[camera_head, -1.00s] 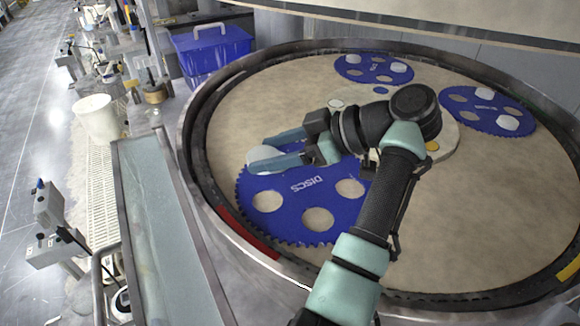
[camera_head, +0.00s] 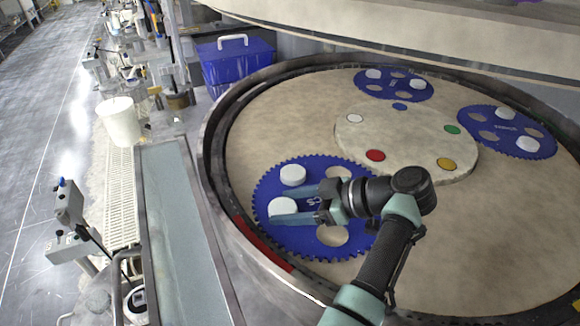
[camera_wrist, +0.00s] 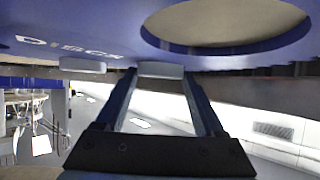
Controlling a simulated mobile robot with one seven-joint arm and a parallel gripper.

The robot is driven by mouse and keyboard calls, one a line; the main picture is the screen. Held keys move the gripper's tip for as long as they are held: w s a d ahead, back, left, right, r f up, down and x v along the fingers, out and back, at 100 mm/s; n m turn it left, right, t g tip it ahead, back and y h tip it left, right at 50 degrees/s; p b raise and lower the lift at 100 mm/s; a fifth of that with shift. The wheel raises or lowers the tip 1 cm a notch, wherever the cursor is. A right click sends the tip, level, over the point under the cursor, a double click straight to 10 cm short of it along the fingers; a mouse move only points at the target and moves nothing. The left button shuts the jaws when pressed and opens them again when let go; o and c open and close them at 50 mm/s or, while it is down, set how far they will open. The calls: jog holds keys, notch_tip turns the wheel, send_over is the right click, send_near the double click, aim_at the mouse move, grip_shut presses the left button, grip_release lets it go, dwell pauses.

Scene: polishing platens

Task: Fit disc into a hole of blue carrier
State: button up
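In the wrist view this held disc (camera_wrist: 160,70) spans the gap between both fingers, close against the carrier's face. The other disc (camera_wrist: 82,65) shows left of the fingers, apart from them. A large empty hole (camera_wrist: 225,25) shows at the top of the wrist view.
Two more blue carriers (camera_head: 372,92) (camera_head: 482,130) with white discs lie at the back and right. The pale centre plate (camera_head: 400,150) has coloured buttons. The platen's raised rim (camera_head: 222,190) runs close left of the near carrier. A blue box (camera_head: 235,60) stands beyond it.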

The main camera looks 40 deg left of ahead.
jog(key=o, duration=0.3)
jog(key=shift+o, duration=0.2)
jog(key=b+v, duration=0.1)
jog(key=v, duration=1.1)
jog(key=shift+d, duration=0.1)
